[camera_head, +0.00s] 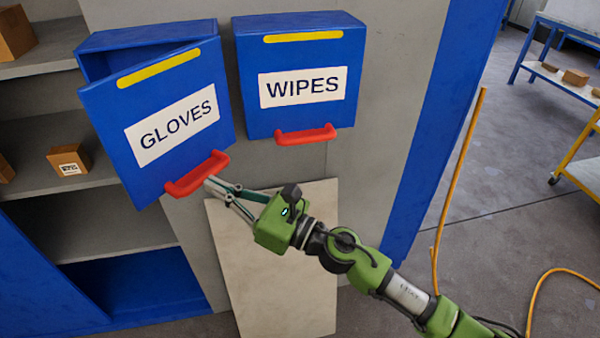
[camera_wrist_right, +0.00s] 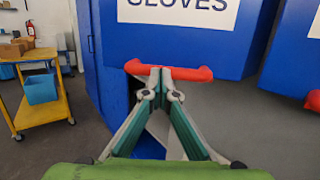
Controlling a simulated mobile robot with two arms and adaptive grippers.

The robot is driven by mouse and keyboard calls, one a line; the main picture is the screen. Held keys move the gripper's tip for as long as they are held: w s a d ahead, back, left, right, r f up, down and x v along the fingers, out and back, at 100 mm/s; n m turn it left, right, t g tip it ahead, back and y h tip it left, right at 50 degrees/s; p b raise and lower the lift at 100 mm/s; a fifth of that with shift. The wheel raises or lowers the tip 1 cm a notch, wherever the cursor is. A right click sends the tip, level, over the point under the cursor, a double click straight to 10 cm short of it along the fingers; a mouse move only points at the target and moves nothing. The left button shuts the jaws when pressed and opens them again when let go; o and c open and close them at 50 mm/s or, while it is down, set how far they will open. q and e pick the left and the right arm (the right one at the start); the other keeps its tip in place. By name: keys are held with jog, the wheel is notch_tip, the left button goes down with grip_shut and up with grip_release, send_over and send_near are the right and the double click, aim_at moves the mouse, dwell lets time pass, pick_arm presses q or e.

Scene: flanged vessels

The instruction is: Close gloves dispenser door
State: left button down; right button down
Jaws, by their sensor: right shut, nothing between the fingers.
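The gloves dispenser door (camera_head: 160,115) is blue with a white GLOVES label and a yellow strip. It stands ajar from the gloves dispenser box (camera_head: 145,38), with a dark gap along its top and left side. Its red handle (camera_head: 197,174) is at the door's lower edge. My right gripper (camera_head: 210,184) is shut, with its fingertips at the handle. In the right wrist view the shut fingertips (camera_wrist_right: 160,72) overlap the middle of the red handle (camera_wrist_right: 190,73); nothing is held between them. I cannot tell if they touch it. My left gripper is not in view.
The blue WIPES dispenser (camera_head: 300,110) hangs to the right, its door shut, with a red handle (camera_head: 305,135). Shelves with a small box (camera_head: 69,160) stand at the left. A pale board (camera_head: 280,270) leans below. A yellow cart (camera_wrist_right: 40,95) shows in the wrist view.

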aim_at(182, 178)
jog(key=a, duration=0.1)
jog(key=a+p, duration=0.1)
jog(key=a, duration=0.1)
jog(key=shift+w+a, duration=0.2)
jog(key=shift+a, duration=0.05)
jog(key=a+m+t+h, duration=0.1)
jog(key=m+t+h, duration=0.1)
jog(key=t, duration=0.1)
jog(key=shift+w+a+r+t+p, duration=0.1)
jog(key=shift+a+t+p, duration=0.2)
jog(key=shift+a+p, duration=0.1)
jog(key=shift+w+a+m+t+h+p, duration=0.3)
jog(key=shift+a+m+t+h, duration=0.2)
jog(key=shift+m+t+h, duration=0.15)
jog(key=shift+w+a+m+t+h+p, duration=0.15)
jog(key=shift+w+a+m+t+h, duration=0.1)
jog(key=shift+a+m+t+h, duration=0.4)
jog(key=shift+x, duration=0.85)
jog(key=shift+w+a+f, duration=0.35)
jog(key=shift+w+a, duration=0.25)
jog(key=shift+a, duration=0.2)
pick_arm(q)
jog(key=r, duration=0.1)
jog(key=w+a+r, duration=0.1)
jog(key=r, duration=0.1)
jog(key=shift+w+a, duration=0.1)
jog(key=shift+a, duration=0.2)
pick_arm(e)
jog(key=shift+a+r, duration=0.1)
jog(key=shift+a, duration=0.05)
